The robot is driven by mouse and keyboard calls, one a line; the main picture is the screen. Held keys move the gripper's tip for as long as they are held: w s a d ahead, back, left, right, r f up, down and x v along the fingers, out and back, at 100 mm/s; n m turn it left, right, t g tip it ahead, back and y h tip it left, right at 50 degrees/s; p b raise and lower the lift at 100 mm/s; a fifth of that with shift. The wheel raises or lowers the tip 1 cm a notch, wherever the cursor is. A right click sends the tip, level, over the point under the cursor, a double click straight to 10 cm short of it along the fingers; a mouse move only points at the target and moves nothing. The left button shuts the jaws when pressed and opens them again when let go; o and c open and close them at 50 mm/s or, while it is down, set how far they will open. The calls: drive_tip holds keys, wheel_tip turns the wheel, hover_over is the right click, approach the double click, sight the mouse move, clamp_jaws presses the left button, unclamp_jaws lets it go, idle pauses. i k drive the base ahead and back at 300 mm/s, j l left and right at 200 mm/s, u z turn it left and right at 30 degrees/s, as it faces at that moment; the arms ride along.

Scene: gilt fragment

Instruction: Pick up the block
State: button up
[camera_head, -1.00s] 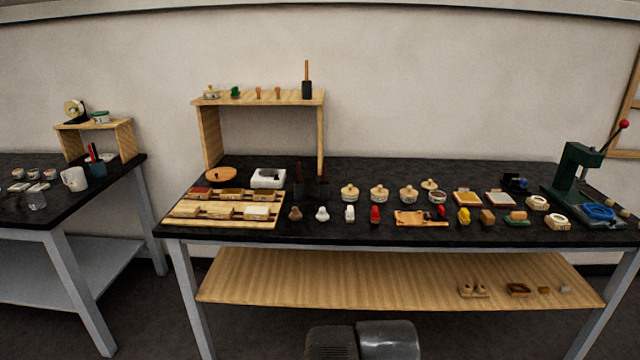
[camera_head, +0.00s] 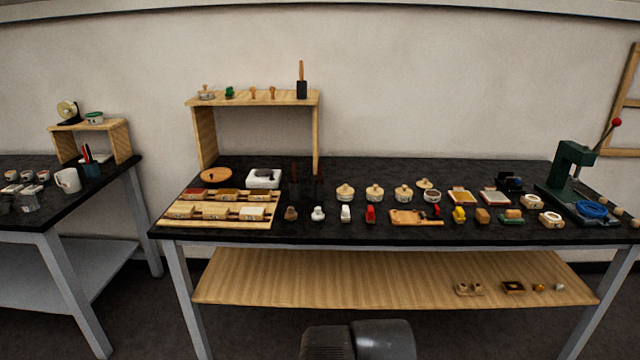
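Several block-like things lie on the black-topped table (camera_head: 350,233), and I cannot tell which one the task means. A plain orange-brown block (camera_head: 482,215) sits near the front edge, right of centre, between a small yellow item (camera_head: 459,214) and a green-based block (camera_head: 511,216). Several reddish, brown and pale blocks, such as a cream block (camera_head: 252,214), rest on a slatted wooden rack (camera_head: 222,223) at the left. A dark rounded part of my own body shows at the bottom centre. My gripper's fingers do not show.
A wooden riser (camera_head: 255,98) stands at the back left. Several lidded pots, one of them a pot (camera_head: 345,192), line the table's middle. A green lever press (camera_head: 570,172) stands at the right end. A lower wooden shelf (camera_head: 350,278) holds small items. A second table (camera_head: 75,215) is at left.

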sight(254, 195)
drive_tip(key=i+j, duration=0.9)
drive_tip(key=j, duration=0.2)
drive_tip(key=i+j, duration=0.4)
drive_tip(key=j, duration=0.2)
drive_tip(key=i+j, duration=0.45)
drive_tip(key=j+z, duration=0.05)
drive_tip(key=j, duration=0.05)
